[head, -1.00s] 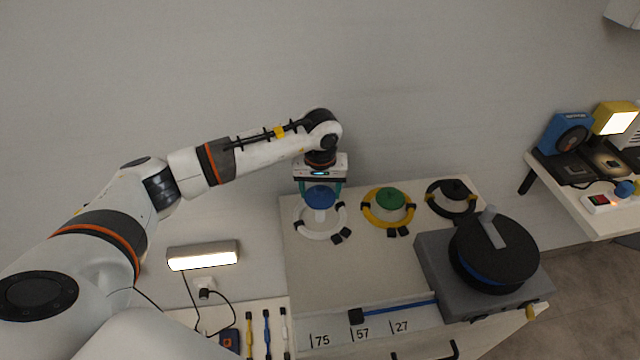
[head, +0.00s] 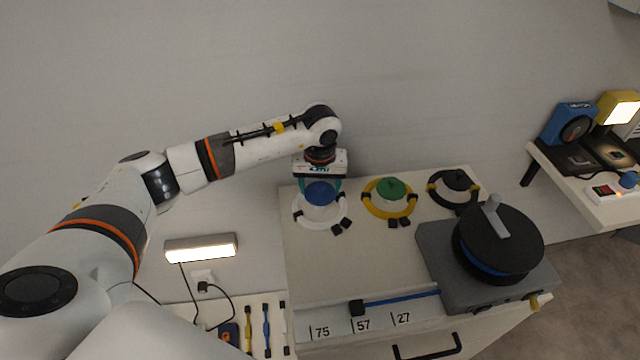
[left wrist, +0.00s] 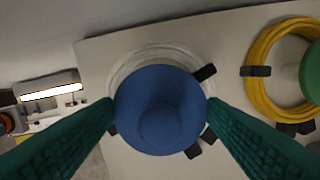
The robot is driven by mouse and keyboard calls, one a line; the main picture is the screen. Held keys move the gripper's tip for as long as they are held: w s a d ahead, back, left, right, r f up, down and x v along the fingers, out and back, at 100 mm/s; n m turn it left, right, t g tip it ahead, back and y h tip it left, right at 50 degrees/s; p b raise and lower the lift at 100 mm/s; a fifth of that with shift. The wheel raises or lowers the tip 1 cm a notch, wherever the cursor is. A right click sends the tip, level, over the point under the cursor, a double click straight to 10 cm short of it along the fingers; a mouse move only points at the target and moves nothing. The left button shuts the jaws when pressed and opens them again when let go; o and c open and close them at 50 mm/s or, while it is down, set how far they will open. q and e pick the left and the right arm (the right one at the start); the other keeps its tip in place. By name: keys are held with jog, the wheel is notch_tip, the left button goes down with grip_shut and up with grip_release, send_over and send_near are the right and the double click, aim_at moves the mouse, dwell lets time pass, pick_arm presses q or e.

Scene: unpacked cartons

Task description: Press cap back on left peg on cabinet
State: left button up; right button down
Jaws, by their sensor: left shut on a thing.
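The blue cap (head: 320,193) is between the teal fingers of my left gripper (head: 320,187), over the left peg on the cabinet top (head: 365,265). The cap also shows in the left wrist view (left wrist: 160,110), with a finger against each side. A white coil (head: 322,222) lies around the peg's place, below the cap. The cap hides the peg's top, so I cannot tell whether the cap touches it. My right gripper is not in view.
To the right stand a green-capped peg (head: 391,187) with a yellow coil (head: 389,213) and a black-capped peg (head: 457,180) with a black coil. A grey device with a black reel (head: 497,245) stands farther right. A lit lamp (head: 201,250) is at left.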

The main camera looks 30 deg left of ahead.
pick_arm(q)
jog(key=shift+f+b, duration=0.6)
jog(key=shift+f, duration=0.15)
jog(key=o, duration=1.3)
jog(key=shift+r, duration=0.1)
jog(key=shift+r+p, duration=1.95)
jog(key=shift+r, duration=1.5)
grip_shut()
